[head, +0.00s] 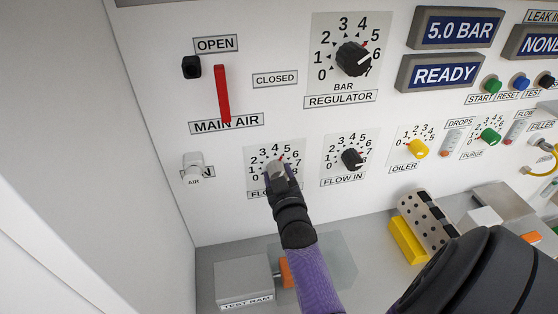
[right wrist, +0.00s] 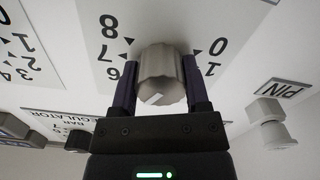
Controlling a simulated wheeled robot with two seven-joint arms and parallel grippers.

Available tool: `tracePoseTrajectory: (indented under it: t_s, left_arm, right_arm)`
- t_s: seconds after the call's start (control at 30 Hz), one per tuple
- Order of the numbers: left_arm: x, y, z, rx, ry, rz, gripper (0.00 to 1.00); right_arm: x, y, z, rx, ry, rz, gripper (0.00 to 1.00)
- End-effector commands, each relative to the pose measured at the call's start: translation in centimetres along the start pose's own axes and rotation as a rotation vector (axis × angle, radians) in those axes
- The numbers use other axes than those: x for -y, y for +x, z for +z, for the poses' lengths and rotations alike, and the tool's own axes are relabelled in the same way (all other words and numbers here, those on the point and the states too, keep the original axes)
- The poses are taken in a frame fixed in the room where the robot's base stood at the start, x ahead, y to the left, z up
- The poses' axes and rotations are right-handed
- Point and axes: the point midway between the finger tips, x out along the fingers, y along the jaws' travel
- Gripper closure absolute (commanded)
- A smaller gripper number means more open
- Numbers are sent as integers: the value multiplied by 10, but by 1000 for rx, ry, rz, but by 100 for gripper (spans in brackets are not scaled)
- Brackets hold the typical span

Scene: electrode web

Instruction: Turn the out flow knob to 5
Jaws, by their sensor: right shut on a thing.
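The out flow knob (right wrist: 158,76) is a grey ridged cylinder on the white panel. In the head view the knob (head: 276,167) sits in a dial numbered from 0 up, with a small red mark near 4 and 5. My right gripper (head: 283,174) covers its lower part and the label below, which reads only "FLOW". In the right wrist view my right gripper (right wrist: 158,92) is shut on the knob, one finger on each side. A pale mark shows on the knob's near face; which number the knob points to is unclear. My left gripper is not in view.
The black flow in knob (head: 352,159) is close on the right, with the regulator knob (head: 354,59) above it. The red main air lever (head: 222,94) and a pale pin knob (head: 193,167) are on the left. A grey test ram box (head: 243,279) stands below.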

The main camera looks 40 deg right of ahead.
Motion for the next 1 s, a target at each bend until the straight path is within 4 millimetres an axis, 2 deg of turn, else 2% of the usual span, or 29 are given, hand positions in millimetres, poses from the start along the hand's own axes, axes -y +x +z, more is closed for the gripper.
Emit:
tracePoseTrajectory:
  t_s: [0.7, 0.73, 0.87, 0.9, 1.0]
  left_arm:
    - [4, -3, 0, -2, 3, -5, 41]
    - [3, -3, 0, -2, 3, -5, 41]
    - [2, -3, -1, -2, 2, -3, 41]
    - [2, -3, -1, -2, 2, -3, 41]
    - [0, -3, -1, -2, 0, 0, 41]
  right_arm:
    - [1, 0, 2, 5, 65, -2, 99]
    - [1, 0, 2, 5, 65, -2, 36]
    - [1, 0, 1, 3, 65, -1, 9]
    - [1, 0, 1, 3, 65, -1, 5]
    - [0, 0, 1, 2, 65, -1, 5]
